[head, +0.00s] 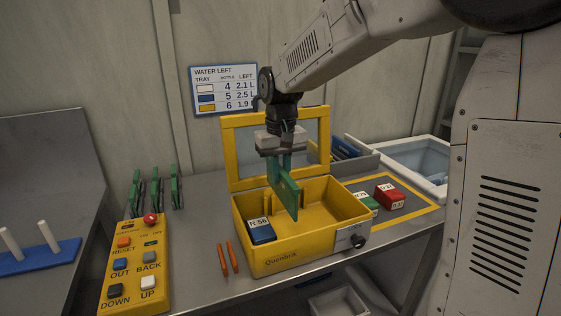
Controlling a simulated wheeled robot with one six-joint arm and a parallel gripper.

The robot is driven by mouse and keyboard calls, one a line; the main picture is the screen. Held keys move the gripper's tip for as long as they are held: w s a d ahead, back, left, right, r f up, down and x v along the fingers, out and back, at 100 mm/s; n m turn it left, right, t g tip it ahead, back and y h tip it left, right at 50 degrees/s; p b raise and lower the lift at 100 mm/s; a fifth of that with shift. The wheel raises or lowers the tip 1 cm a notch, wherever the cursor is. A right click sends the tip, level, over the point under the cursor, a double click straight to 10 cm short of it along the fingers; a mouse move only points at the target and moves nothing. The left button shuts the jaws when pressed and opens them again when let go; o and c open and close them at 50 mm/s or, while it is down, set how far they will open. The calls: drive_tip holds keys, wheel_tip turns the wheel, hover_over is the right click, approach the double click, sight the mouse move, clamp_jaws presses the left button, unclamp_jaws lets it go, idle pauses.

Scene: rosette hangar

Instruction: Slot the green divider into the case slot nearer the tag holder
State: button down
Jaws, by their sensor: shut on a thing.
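The green divider (286,189) hangs upright from my gripper (281,152), which is shut on its top edge. The divider is over the open yellow case (285,261), and its lower end overlaps the case's interior in the picture. I cannot tell whether it is in a slot or above one; the slots are not clear from here. A pale plate (346,238) at the case's front right corner may be the tag holder, with a dark round knob beside it. A blue block (262,231) marked with a tag lies in the left front part of the case.
The raised lid (226,152) stands behind my gripper. Several green pieces (155,188) stand at the back left. A yellow button panel (134,262) and two orange sticks (222,258) lie left of the case. Red (390,197) and green (364,201) blocks lie to its right.

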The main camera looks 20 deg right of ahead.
sight(281, 187)
drive_tip(key=shift+f, duration=2.25)
drive_tip(key=shift+s, duration=0.2)
drive_tip(key=shift+f, duration=0.15)
drive_tip(key=shift+f, duration=3.8)
idle(0.5)
drive_tip(key=c, duration=1.3)
unclamp_jaws()
drive_tip(key=o, duration=0.4)
